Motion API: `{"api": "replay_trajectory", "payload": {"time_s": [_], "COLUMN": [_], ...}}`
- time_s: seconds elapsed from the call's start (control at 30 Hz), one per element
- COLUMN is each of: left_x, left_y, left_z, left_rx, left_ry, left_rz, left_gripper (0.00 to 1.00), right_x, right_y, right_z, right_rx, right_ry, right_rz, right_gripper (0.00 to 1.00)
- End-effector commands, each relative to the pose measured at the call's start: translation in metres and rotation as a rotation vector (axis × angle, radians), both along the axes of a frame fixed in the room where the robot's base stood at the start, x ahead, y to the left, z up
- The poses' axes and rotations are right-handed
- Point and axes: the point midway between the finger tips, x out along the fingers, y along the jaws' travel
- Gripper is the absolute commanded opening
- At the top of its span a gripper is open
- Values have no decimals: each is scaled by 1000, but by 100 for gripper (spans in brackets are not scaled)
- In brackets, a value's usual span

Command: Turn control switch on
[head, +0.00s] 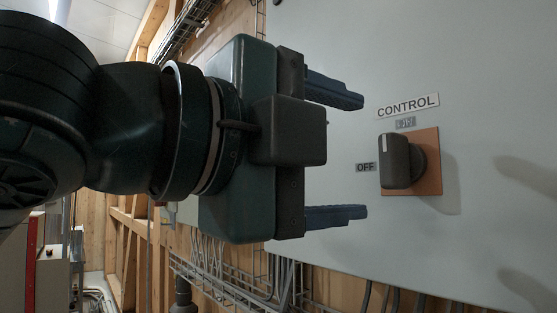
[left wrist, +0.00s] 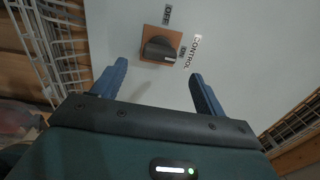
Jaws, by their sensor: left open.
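The control switch (head: 402,162) is a dark rotary knob on an orange-brown square plate (head: 428,150), fixed to a pale grey panel. Its handle stands upright in the head view, with the white mark at its top end, on the side of the small ON label (head: 406,122). The OFF label (head: 366,167) is left of the knob. My left gripper (head: 336,156) is open and empty, left of the knob and apart from it. In the left wrist view the knob (left wrist: 158,49) shows beyond the blue fingertips. My right gripper is out of view.
The CONTROL label (head: 408,106) is above the knob. The grey panel (head: 480,60) is otherwise flat and clear around the switch. Wire cable trays and cables (head: 240,275) run below and behind its edge, beside wooden framing (head: 120,240).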

Motion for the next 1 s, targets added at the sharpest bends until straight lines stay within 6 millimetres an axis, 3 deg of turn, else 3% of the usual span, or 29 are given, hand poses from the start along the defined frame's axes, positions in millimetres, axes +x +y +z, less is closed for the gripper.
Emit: {"api": "replay_trajectory", "payload": {"time_s": [0.2,0.37,1.0], "left_x": [-28,-40,-44], "left_y": [37,52,57], "left_z": [-2,-1,0], "left_rx": [-1,-1,0], "left_ry": [-3,-1,1], "left_rz": [3,2,0], "left_gripper": [73,73,73], "right_x": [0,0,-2], "right_y": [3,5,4], "right_z": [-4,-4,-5], "right_rx": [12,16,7], "right_ry": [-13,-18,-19], "right_rz": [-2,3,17], "right_gripper": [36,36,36]}}
